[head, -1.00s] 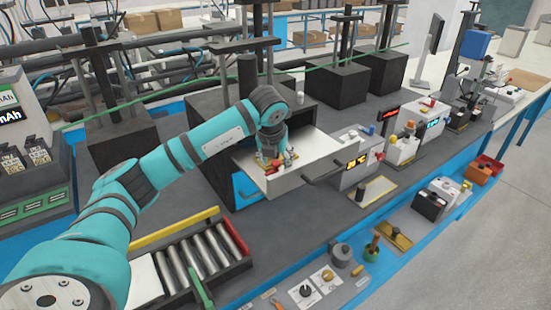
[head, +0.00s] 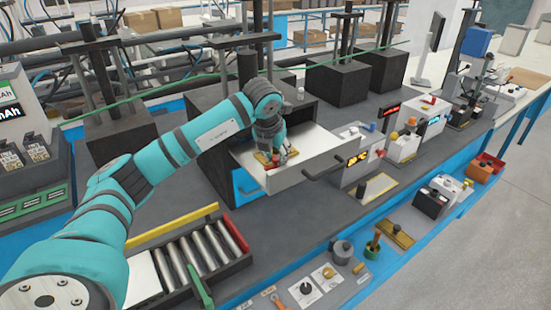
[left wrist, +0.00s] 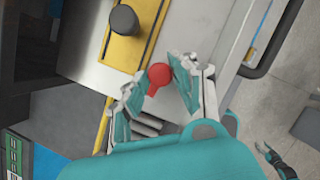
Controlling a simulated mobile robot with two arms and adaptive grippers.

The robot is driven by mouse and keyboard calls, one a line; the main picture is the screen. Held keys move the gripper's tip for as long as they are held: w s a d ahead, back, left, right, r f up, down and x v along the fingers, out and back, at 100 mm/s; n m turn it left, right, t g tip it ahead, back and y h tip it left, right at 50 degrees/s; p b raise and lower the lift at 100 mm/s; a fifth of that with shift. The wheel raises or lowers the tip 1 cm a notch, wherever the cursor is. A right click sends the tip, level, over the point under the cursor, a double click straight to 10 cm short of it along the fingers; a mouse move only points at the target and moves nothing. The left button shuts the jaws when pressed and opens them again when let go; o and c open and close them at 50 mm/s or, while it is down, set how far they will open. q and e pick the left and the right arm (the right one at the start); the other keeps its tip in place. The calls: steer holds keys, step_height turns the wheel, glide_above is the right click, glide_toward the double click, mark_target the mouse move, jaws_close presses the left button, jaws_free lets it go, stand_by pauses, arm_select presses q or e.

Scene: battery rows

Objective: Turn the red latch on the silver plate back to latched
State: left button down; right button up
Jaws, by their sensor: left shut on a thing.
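The silver plate (head: 310,142) is the flat top of a drawer-like part jutting from a dark box, with a dark handle on its front. The red latch (left wrist: 158,77) has a round red knob and sits near a yellow strip with a dark cylindrical knob in the left wrist view. My left gripper (left wrist: 158,88) is shut on the red latch, with a finger on each side of it. In the head view my left gripper (head: 277,158) is low over the plate and hides most of the latch.
The dark box (head: 210,150) stands behind the plate. A roller tray (head: 205,255) lies in front at the left. Knobs and small parts line the bench's front edge.

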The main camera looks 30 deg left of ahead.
arm_select(q)
steer(key=shift+a+f+m+h+b, duration=0.15)
steer(key=shift+m+h+b, duration=0.25)
steer(key=shift+m+b, duration=0.3)
steer(key=shift+m+h+b, duration=0.3)
steer(key=shift+m+b, duration=0.1)
steer(key=shift+m, duration=0.6)
steer(key=m, duration=0.1)
steer(key=m+h, duration=0.1)
steer(key=m, duration=0.1)
steer(key=shift+a+r+m+h+b, duration=0.15)
steer(key=shift+r+m+h+b, duration=0.05)
steer(key=shift+m+h+b, duration=0.1)
steer(key=m, duration=0.2)
steer(key=shift+w+m+h, duration=0.1)
steer(key=shift+m+h, duration=0.3)
steer(key=m+g, duration=0.1)
steer(key=m, duration=0.1)
steer(key=shift+r+m+h+p, duration=0.1)
steer(key=shift+m+h+p, duration=0.2)
steer(key=shift+h+p, duration=0.1)
steer(key=shift+w+a+m+g+h+p, duration=0.1)
steer(key=shift+m+g+h+p, duration=0.2)
steer(key=shift+m, duration=0.65)
steer(key=shift+w+a+m+g+h, duration=0.1)
steer(key=shift+m+g, duration=0.3)
steer(key=shift+m, duration=0.55)
steer(key=c, duration=1.1)
jaws_free()
steer(key=shift+d, duration=0.1)
